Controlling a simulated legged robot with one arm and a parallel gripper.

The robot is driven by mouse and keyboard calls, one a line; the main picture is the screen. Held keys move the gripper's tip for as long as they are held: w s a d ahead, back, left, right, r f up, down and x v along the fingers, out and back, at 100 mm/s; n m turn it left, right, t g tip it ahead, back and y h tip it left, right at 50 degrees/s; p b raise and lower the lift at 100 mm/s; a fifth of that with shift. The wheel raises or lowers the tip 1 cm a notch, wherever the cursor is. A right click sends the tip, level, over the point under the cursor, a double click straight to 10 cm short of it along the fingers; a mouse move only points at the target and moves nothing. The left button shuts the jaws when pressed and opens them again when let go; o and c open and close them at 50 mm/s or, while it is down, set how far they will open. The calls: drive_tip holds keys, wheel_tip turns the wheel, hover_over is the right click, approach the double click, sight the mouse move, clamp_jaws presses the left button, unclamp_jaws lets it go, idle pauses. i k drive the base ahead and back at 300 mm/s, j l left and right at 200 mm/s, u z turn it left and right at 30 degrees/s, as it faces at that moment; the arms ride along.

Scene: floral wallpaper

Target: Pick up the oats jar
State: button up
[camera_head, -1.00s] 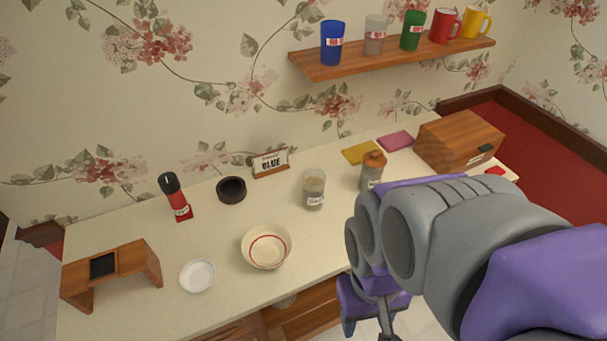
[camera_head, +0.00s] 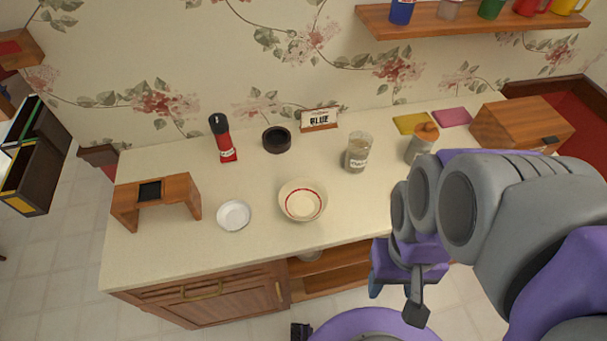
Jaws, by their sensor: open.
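A clear jar (camera_head: 357,153) with a pale label and greyish-brown contents stands upright on the counter, right of the middle. A second jar (camera_head: 422,143) with an orange-brown lid stands to its right, partly hidden by my arm. The label print is too small to read surely, so I cannot tell for certain which is the oats jar. My gripper (camera_head: 400,288) hangs at the lower right, in front of the counter's front edge and apart from both jars. It is open, with nothing seen in it; my arm hides part of it.
On the counter (camera_head: 265,240) stand a bowl (camera_head: 302,201), a white dish (camera_head: 234,215), a red bottle (camera_head: 223,138), a black ring-shaped dish (camera_head: 276,140), a "BLUE" sign (camera_head: 319,121), a small wooden stand (camera_head: 156,193) and a wooden box (camera_head: 522,124). A mug shelf (camera_head: 450,32) hangs above.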

sight(359, 142)
drive_tip(key=l+z, duration=0.2)
drive_tip(key=z, duration=0.2)
drive_tip(key=l+z, duration=0.2)
drive_tip(key=z, duration=0.15)
drive_tip(key=l+z, duration=0.2)
drive_tip(key=z, duration=0.2)
